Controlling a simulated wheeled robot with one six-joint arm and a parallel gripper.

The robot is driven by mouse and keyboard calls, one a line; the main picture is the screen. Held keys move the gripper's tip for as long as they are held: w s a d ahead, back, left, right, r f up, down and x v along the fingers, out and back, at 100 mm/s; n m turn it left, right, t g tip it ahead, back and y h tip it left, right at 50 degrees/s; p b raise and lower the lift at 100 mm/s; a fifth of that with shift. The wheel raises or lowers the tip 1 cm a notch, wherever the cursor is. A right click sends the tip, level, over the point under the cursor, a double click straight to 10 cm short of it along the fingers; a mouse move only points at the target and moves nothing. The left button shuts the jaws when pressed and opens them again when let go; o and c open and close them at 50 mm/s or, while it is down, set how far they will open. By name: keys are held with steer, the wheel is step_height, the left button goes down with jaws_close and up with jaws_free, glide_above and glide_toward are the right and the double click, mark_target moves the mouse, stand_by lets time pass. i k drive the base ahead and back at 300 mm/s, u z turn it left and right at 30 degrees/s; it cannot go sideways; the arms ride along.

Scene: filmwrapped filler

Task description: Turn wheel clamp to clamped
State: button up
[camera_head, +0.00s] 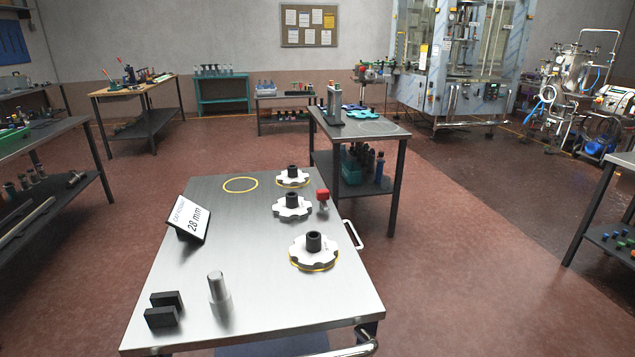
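No part is clearly recognisable as the wheel clamp, and I cannot tell whether anything is clamped. Three white notched wheels with black hubs lie on the steel cart top (255,270): a near wheel (300,262), a middle wheel (281,213) and a far wheel (284,182). A small red-topped part (323,194) stands at the cart's right edge, beside the middle wheel. The tall glazed machine (465,60) stands at the back right; its inner parts are too small to make out. My gripper is not in view.
The cart also holds a "28 mm" sign (189,219), a metal post (218,287), black blocks (162,317) and an empty yellow ring (240,185). A dark side table (375,126) stands behind it. Open red floor (470,240) lies to the right.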

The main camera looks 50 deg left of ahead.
mark_target(323, 196)
steer(key=u, duration=0.55)
steer(key=i, duration=0.85)
steer(key=u, duration=1.45)
steer(key=i, duration=0.45)
steer(key=u, duration=0.45)
